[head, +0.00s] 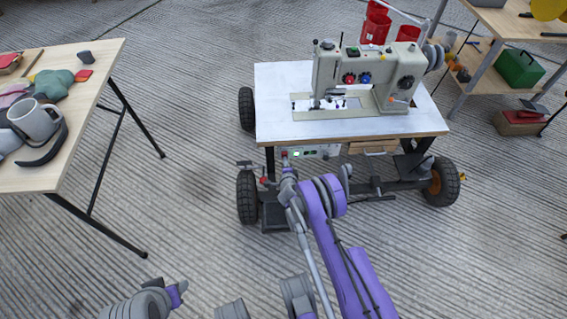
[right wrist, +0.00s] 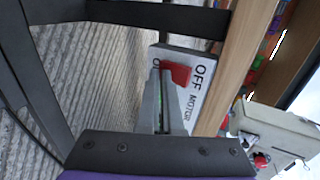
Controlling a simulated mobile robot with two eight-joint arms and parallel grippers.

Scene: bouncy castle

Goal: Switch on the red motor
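The red motor switch (right wrist: 178,73) sits on a white panel (right wrist: 204,72) lettered OFF and MOTOR in the right wrist view. In the head view the control box (head: 318,152) hangs under the front edge of the sewing machine table. My right gripper (right wrist: 161,72) is shut, with its fingertips together at the switch's left edge and partly overlapping it. I cannot tell whether they touch. In the head view this gripper (head: 287,163) is just in front of the box. Part of my left arm's end (head: 150,301) shows at the bottom left; its finger state is unclear.
A sewing machine (head: 368,78) stands on the wheeled table (head: 275,100). Dark wheels and frame bars lie below it. A wooden table (head: 85,110) with a mug (head: 34,119) stands at left. Shelves with a green box (head: 519,68) are at right. Open floor lies between.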

